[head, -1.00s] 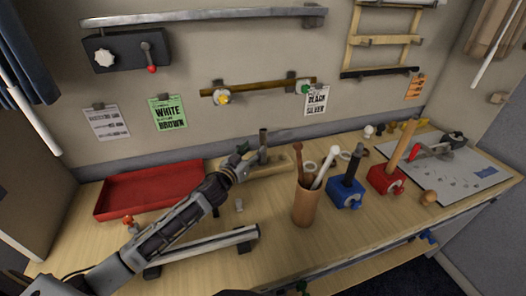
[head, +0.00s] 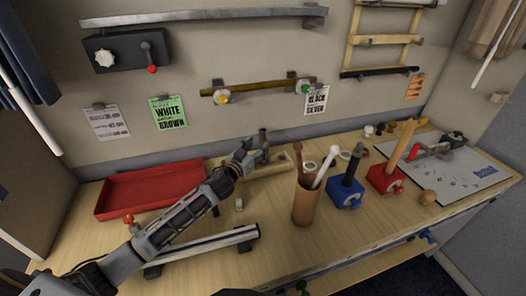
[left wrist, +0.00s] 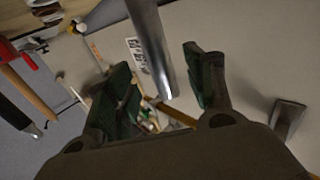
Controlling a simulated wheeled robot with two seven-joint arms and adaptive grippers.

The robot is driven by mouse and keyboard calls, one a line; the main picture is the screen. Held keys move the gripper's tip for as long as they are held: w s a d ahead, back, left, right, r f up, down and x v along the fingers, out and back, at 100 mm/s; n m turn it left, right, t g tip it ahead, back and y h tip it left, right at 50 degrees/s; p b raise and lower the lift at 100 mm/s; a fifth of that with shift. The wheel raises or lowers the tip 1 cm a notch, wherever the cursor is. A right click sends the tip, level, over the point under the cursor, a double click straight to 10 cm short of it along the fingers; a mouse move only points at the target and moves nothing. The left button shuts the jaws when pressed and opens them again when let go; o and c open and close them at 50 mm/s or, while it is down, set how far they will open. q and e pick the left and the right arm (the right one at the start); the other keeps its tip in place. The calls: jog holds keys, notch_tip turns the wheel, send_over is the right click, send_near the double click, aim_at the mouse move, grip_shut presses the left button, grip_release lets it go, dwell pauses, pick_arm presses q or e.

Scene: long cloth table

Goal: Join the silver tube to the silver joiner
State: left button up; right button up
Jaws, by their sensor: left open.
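A grey metallic tube, which looks like the silver tube (head: 263,137), stands upright near a wooden block behind my left gripper. In the left wrist view the tube (left wrist: 151,45) comes down between two green-padded fingers, with clear space to the right finger. My left gripper (head: 256,156) is open at the tube, not closed on it; it also shows in the left wrist view (left wrist: 165,85). A small grey piece (head: 239,205) stands on the table in front of my forearm; I cannot tell whether it is the silver joiner. My right gripper is out of view.
A red tray (head: 150,190) lies at left. A brown cup (head: 306,204) with brown and white rods stands right of my gripper. Beyond it are a blue block (head: 346,199) with a black rod and a red block (head: 383,180) with a wooden rod. A rail (head: 205,248) lies in front.

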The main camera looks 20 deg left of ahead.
aim_at(261, 142)
pick_arm(q)
jog(key=shift+p+x, duration=0.3)
jog(key=shift+x, duration=1.4)
jog(key=shift+w+d+f, duration=0.1)
jog(key=shift+w, duration=0.4)
jog(key=shift+w+d, duration=0.1)
jog(key=shift+w, duration=0.2)
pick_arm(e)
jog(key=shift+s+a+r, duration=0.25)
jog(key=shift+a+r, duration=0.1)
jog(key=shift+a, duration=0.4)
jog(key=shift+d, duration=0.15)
